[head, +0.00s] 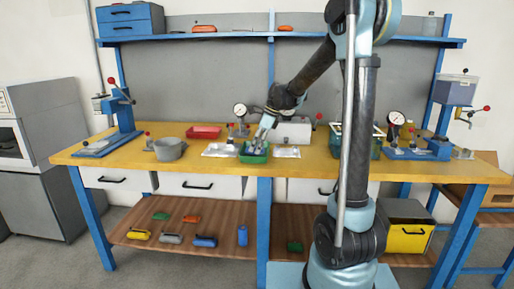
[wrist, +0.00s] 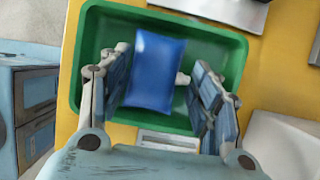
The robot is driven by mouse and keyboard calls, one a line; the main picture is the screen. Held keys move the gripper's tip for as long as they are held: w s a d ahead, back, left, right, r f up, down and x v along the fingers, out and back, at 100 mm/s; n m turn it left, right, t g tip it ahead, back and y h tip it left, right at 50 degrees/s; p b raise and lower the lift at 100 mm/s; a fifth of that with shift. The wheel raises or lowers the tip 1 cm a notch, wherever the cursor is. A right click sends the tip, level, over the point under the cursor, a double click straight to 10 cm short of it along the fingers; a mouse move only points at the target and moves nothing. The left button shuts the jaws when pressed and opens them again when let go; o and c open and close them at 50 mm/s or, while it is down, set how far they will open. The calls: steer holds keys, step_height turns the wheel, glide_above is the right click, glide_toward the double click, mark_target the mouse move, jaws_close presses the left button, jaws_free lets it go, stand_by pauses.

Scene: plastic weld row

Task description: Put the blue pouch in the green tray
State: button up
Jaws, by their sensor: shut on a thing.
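The green tray (head: 254,159) stands on the yellow workbench, a little left of the middle; in the wrist view its green rim (wrist: 73,75) surrounds the fingers and the pouch. The blue pouch (wrist: 158,72) lies between the two fingers of my gripper (wrist: 158,62), within the tray's outline. My gripper is shut on the pouch. In the head view my gripper (head: 263,128) reaches down into the tray from above, and the pouch is mostly hidden there. I cannot tell whether the pouch touches the tray floor.
A red tray (head: 204,132) stands behind to the left, and a grey pot (head: 168,149) is further left. Silvery flat sheets (head: 286,152) lie beside the green tray. A press (head: 124,117) stands at the left end. Several small coloured items lie on the lower shelf (head: 160,225).

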steer(key=shift+f, duration=0.2)
steer(key=o, duration=1)
steer(key=v, duration=1.1)
steer(key=s+d+n+h, duration=0.1)
steer(key=s+d+n, duration=0.3)
steer(key=s+d, duration=0.35)
steer(key=s+d+f+n+h, duration=0.1)
steer(key=s+d+f+n, duration=0.3)
steer(key=s, duration=0.4)
steer(key=s+d+f+n+t+h, duration=0.1)
steer(key=s+d+f+n, duration=0.4)
steer(key=s+f, duration=0.3)
steer(key=s+d+f+n+t+h, duration=0.1)
steer(key=s+d+f+n, duration=0.4)
steer(key=s, duration=0.5)
steer(key=shift+s+f+n+h, duration=0.2)
steer(key=shift+f+n+h, duration=0.1)
steer(key=shift+f, duration=0.6)
